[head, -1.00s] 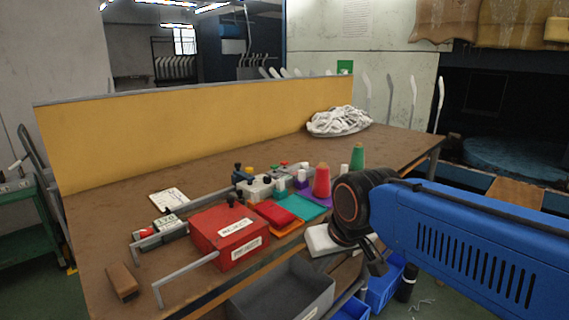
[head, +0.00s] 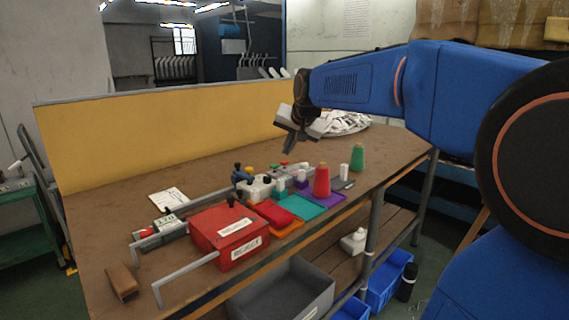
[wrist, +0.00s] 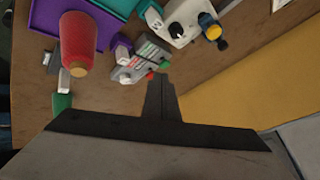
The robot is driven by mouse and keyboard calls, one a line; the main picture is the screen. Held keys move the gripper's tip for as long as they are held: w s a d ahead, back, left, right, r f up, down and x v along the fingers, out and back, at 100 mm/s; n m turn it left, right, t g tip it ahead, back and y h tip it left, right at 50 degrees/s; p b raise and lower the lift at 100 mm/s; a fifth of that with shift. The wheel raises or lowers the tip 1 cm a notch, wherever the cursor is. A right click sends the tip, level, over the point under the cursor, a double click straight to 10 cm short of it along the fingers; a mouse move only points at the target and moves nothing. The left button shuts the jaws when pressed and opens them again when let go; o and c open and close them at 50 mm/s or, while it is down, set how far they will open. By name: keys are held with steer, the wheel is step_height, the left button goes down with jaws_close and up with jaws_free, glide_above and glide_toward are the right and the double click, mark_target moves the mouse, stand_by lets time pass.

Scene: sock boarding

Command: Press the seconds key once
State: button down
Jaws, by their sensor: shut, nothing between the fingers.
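A small grey keyed box (wrist: 138,60) with green and red keys lies just beyond my fingertips in the wrist view. A red key (wrist: 150,75) sits at its near end, close to the fingertips; a green one (wrist: 145,47) is farther off. I cannot read which key is the seconds key. In the head view, the box (head: 290,171) is small and partly hidden behind other items. My gripper (head: 289,149) is shut and empty, pointing down above the back middle of the table. It also shows in the wrist view (wrist: 160,80).
A white unit with knobs (wrist: 186,20) stands beside the keyed box. A red thread cone (head: 321,181) and a green cone (head: 357,158) stand upright nearby. A red box (head: 228,232) is at the front. A yellow panel (head: 170,130) closes the back.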

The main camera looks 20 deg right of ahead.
mark_target(286, 163)
steer(key=w+d+r+m, duration=0.1)
steer(key=w+d, duration=0.1)
steer(key=w, duration=0.4)
steer(key=w+d+r+m+t, duration=0.1)
steer(key=w+d+r, duration=0.1)
steer(key=w, duration=0.3)
steer(key=shift+w+d, duration=0.25)
steer(key=shift+w, duration=0.15)
steer(key=shift+f, duration=0.1)
steer(key=shift+f, duration=4.3)
steer(key=shift+f, duration=0.2)
steer(key=shift+f, duration=0.2)
steer(key=shift+f, duration=0.7)
steer(key=shift+r, duration=1.1)
